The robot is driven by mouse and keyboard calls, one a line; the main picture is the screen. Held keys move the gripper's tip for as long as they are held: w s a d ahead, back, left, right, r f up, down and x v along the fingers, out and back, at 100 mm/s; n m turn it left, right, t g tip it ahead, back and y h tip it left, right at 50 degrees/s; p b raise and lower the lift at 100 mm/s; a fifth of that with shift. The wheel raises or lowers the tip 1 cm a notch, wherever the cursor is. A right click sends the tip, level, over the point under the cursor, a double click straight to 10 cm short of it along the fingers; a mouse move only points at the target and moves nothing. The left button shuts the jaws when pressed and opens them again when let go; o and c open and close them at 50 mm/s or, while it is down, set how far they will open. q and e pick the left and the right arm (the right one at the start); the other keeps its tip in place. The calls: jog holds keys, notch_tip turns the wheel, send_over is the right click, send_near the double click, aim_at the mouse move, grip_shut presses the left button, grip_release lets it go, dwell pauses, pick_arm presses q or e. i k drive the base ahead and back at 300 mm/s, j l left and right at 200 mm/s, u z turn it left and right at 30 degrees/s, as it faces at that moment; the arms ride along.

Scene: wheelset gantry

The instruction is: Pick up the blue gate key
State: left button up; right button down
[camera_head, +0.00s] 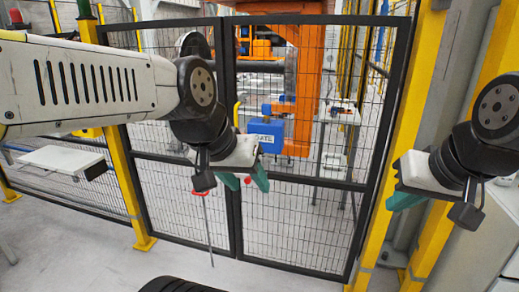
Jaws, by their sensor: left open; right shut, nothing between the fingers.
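A blue block marked "GATE" (269,134), which I take to be the blue gate key, shows at the mesh gate (231,130), beside its middle upright. Part of its left side and bottom is hidden by my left gripper. My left gripper (246,184) is just below and left of the blue block, with its two teal fingers apart. A small red spot shows between the fingers; I cannot tell what it belongs to. My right gripper (403,199) is at the right, in front of a yellow post, shut and empty, well away from the blue block.
Yellow posts (126,185) flank the black-framed gate. An orange machine (306,75) stands behind the mesh. A thin red-and-pale rod (208,228) hangs below my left wrist. A white shelf (62,159) is at the left. The grey floor before the gate is mostly clear.

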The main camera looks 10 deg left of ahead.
aim_at(266, 108)
jog(key=u, duration=2)
jog(key=z, duration=1.55)
jog(key=i+u, duration=0.2)
jog(key=i, duration=0.15)
jog(key=i+l+u, duration=0.2)
jog(key=i, duration=0.2)
jog(key=i+l+u, duration=0.2)
jog(key=i, duration=0.15)
